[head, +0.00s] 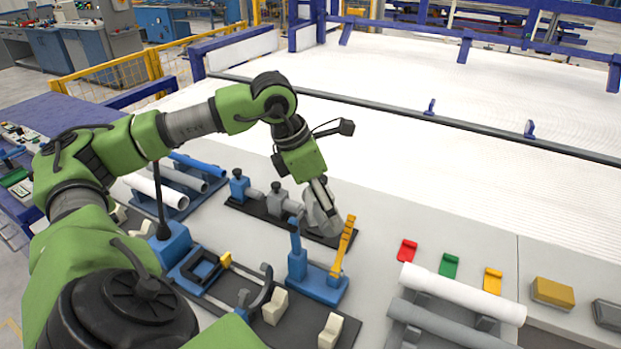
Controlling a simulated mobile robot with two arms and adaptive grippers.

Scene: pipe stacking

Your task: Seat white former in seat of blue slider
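My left gripper (323,194) points down over a grey rounded part (322,212) at the right end of a black plate; I cannot tell whether its fingers are open or touch that part. Off-white formers show as small notched blocks: two at the bottom centre (275,307) (330,332) and two at the left, (118,214) and (142,230), partly hidden by my arm. Another blue block (172,243) stands left. My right gripper is not in view.
A blue vise-like fixture (238,186) stands on the black plate left of my gripper. White and grey pipes (462,293) lie on a rack at the lower right. Red, green and yellow pieces (449,265) lie behind them.

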